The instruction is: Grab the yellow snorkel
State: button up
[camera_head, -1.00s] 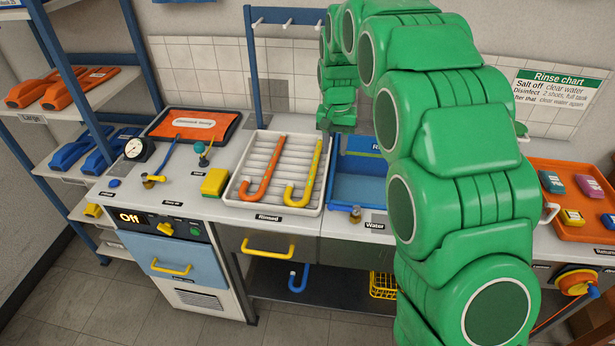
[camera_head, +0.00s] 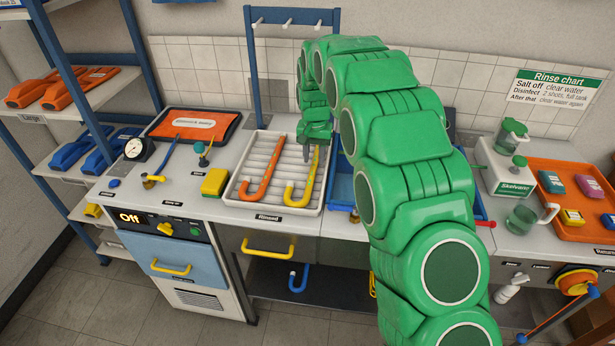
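The yellow snorkel (camera_head: 308,190) lies in the white ribbed tray (camera_head: 236,190), its hooked end toward the front. An orange snorkel (camera_head: 267,171) lies to its left in the same tray. My green gripper (camera_head: 315,146) is at the upper end of the yellow snorkel, over the back right part of the tray. The gripper hides the snorkel's top end. The fingers are too small and too covered to tell whether they are open or touching the snorkel.
A blue basin (camera_head: 341,190) stands right of the tray, partly behind my arm. A yellow sponge (camera_head: 215,182) lies to the left. A blue rack with white pegs (camera_head: 288,22) rises behind the tray. A Skelvano dispenser (camera_head: 507,178) and an orange tray (camera_head: 590,231) stand at the right.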

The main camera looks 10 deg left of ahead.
aim_at(313, 168)
jog(key=shift+a+f, duration=0.15)
jog(key=shift+f, duration=2.1)
grip_shut()
